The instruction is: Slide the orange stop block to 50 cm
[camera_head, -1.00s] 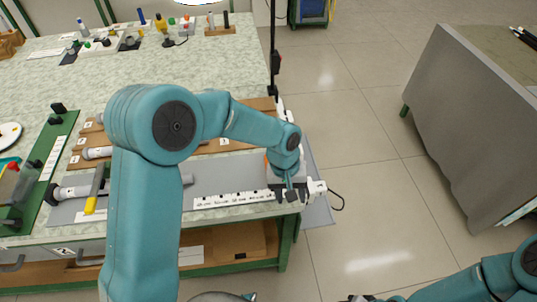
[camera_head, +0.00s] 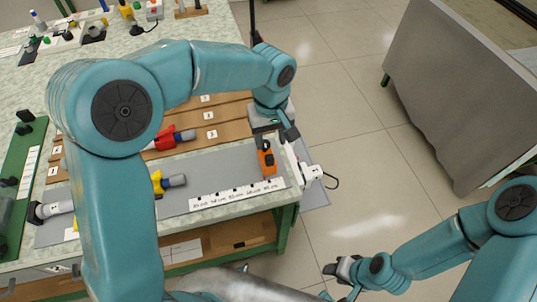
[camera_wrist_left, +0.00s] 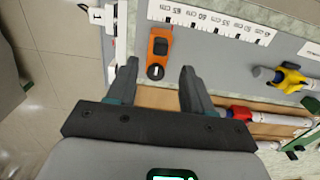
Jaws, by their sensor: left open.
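The orange stop block (camera_head: 266,157) lies on the grey strip beside the white ruler (camera_head: 237,194), near its right, high-number end. In the left wrist view the block (camera_wrist_left: 158,48) lies beside the ruler (camera_wrist_left: 212,20) around its 65 cm end, with a dark knob on top. My left gripper (camera_head: 277,136) is open and empty just behind the block in the head view. In the wrist view its fingertips (camera_wrist_left: 158,68) straddle the block's near end in the picture; whether they are at its height is unclear. My right gripper (camera_head: 344,270) is low over the floor, its jaws unclear.
A white fitting with a cable (camera_head: 312,172) sits at the bench's right edge. A yellow-clamped rod (camera_head: 167,182) lies left on the strip; a red-clamped rod (camera_head: 170,139) lies on the brown boards behind. The strip between block and yellow clamp is clear.

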